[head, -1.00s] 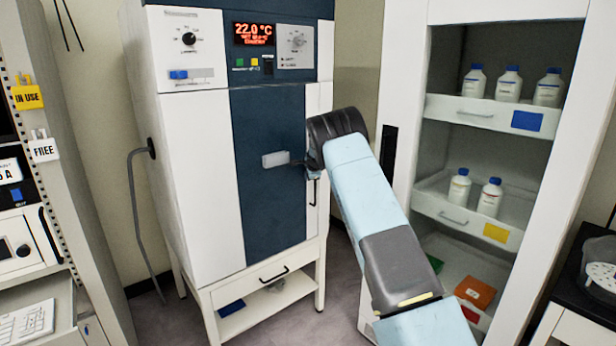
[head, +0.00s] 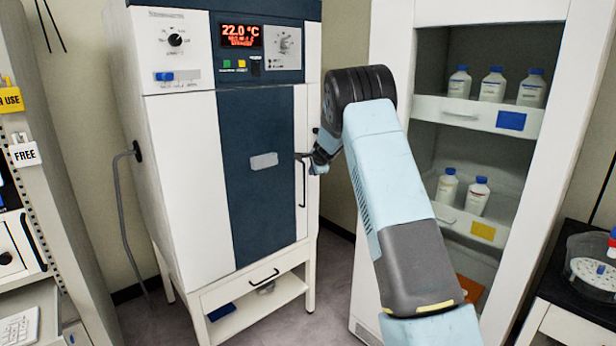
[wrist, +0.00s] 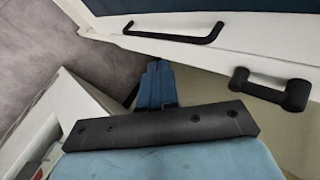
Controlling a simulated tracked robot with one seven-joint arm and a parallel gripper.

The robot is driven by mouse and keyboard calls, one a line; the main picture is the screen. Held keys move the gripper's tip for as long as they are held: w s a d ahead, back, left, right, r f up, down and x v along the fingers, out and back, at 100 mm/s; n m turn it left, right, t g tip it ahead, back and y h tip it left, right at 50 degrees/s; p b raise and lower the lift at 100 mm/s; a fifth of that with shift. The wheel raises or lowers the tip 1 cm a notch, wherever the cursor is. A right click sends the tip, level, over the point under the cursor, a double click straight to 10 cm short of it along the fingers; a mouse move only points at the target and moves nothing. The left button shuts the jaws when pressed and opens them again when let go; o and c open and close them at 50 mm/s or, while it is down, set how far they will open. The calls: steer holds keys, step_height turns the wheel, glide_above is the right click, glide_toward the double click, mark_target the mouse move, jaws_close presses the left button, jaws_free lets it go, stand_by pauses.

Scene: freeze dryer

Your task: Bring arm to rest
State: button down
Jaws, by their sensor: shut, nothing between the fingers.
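My gripper (head: 300,156) is in front of the right part of the freeze dryer (head: 185,185), near the top of its dark vertical door handle (head: 302,185). It is shut and empty. I cannot tell whether it touches the handle. My arm bends at a dark joint above it. In the wrist view my gripper's blue fingers (wrist: 155,80) are together beyond a dark bar, apart from the two dark handles. The dryer door looks closed, and its display reads 22.0 °C.
An open cabinet (head: 400,170) with bottles on its shelves stands close right of my arm. A rack with yellow and white tags (head: 25,153) is at left. A black-topped bench with a clear round vessel (head: 590,265) is at right.

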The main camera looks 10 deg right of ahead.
steer(key=s+d+r+m+t+h, duration=0.1)
steer(key=s+r+m+t, duration=0.1)
steer(key=s+r+m, duration=0.45)
steer(key=s+d+r+m+t+h, duration=0.1)
steer(key=s+d+r+m, duration=0.15)
steer(key=r+m, duration=0.75)
steer(key=s+d+r+m+h, duration=0.1)
steer(key=s+r+m+h, duration=0.1)
steer(key=s+r+m, duration=0.5)
steer(key=s+d+r+m+h, duration=0.1)
steer(key=s+r+m+h, duration=0.15)
steer(key=s+m, duration=0.55)
steer(key=s+a+m+g+y, duration=0.15)
steer(key=s+m+g, duration=0.25)
steer(key=s+m, duration=1.2)
steer(key=s+a+f+m+g+y, duration=0.1)
steer(key=s+a+f+m, duration=0.1)
steer(key=s, duration=0.6)
steer(key=s+a+f+m+g+y, duration=0.1)
steer(key=s+a+f+m, duration=0.2)
steer(key=s, duration=0.6)
steer(key=s+a+f+m+y, duration=0.2)
steer(key=s+a+f, duration=0.2)
steer(key=s, duration=0.5)
steer(key=shift+s+a+f+m+g, duration=0.2)
steer(key=shift+f+m+g, duration=0.05)
steer(key=shift+m+g, duration=0.15)
